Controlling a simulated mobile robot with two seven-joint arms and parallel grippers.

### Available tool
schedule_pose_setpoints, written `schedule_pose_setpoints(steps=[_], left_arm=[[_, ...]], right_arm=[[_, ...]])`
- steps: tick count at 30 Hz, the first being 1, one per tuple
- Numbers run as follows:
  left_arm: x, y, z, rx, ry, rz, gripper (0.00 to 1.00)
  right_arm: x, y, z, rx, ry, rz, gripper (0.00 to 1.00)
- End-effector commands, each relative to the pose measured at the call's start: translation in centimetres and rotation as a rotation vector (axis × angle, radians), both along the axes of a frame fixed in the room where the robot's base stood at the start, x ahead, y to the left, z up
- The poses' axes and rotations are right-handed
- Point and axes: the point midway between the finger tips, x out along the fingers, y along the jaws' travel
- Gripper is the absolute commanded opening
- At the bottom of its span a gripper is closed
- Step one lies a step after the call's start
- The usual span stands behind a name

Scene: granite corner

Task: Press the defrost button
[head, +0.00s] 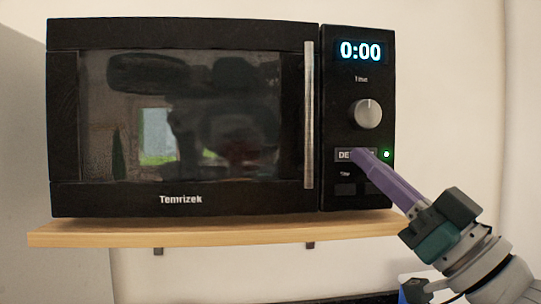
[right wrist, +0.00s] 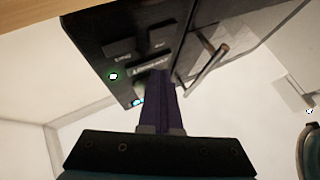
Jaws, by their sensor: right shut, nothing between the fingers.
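The black microwave (head: 190,35) has its door closed, and its display (head: 361,52) reads 0:00. The defrost button (head: 343,155) is a grey labelled rectangle below the silver knob (head: 366,114). A small green light (head: 386,154) glows at its right. My right gripper (head: 361,156) is shut and empty, its purple fingertips over the middle of the button label in the head view. In the right wrist view, the gripper (right wrist: 163,75) ends at the defrost button (right wrist: 150,65). The fingertips appear to be at the button's face; I cannot tell whether it is pressed in. My left gripper is not in view.
The microwave stands on a light wooden shelf (head: 220,236) with metal brackets under it. The vertical door handle (head: 309,115) is left of the control panel. Other buttons (head: 345,189) lie just below the defrost button. A pale wall is at the right.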

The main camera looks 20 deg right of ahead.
Motion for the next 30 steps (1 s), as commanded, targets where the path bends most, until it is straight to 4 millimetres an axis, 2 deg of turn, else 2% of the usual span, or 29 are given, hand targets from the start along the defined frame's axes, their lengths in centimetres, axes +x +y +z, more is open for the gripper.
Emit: schedule_pose_setpoints(steps=[23, 30], left_arm=[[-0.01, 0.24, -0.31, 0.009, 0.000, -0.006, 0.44], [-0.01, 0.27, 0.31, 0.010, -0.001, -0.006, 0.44]], right_arm=[[0.54, -0.14, 0.00, 0.000, 0.000, 0.000, 0.00], [-0.17, 0.03, 0.10, 0.001, 0.001, 0.000, 0.00]])
